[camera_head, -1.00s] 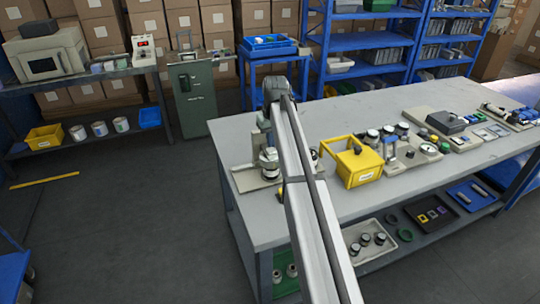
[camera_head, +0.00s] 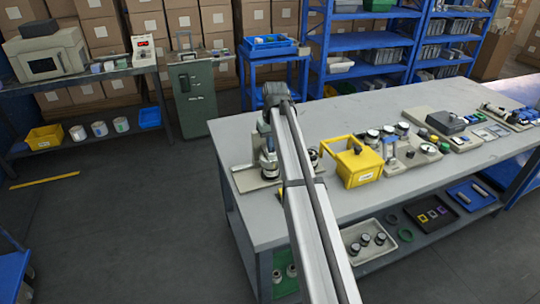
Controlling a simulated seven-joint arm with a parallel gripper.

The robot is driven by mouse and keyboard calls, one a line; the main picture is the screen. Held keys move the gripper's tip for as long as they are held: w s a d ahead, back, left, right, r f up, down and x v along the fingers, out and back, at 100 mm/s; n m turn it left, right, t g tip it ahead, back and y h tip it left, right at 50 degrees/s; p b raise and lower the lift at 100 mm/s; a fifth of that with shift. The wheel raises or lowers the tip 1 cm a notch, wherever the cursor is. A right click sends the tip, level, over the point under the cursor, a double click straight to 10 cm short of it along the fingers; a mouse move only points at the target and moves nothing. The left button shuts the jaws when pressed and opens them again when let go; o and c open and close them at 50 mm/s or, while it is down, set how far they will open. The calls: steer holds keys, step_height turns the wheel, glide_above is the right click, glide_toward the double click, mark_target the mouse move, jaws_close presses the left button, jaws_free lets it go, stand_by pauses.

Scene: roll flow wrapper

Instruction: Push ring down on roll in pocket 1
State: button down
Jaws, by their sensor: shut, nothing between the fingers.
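My gripper (camera_head: 267,150) is at the near-left end of the grey workbench, below my bent wrist. It points down over a small cylindrical roll (camera_head: 270,169) on a pale fixture plate (camera_head: 247,182). The gripper is shut, with its tips at or just above the top of the roll; contact cannot be told at this size. My arm link covers the right side of the plate. The ring and the pocket numbers cannot be made out. Another small round part (camera_head: 314,157) shows just right of my arm.
Several fixtures and a gauge (camera_head: 429,149) fill the bench further right. The lower shelf holds a white tray (camera_head: 350,236) of rolls. The bench's front-left corner (camera_head: 262,228) is bare.

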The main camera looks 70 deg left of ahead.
steer(key=shift+f, duration=1.3)
steer(key=shift+r, duration=4.35)
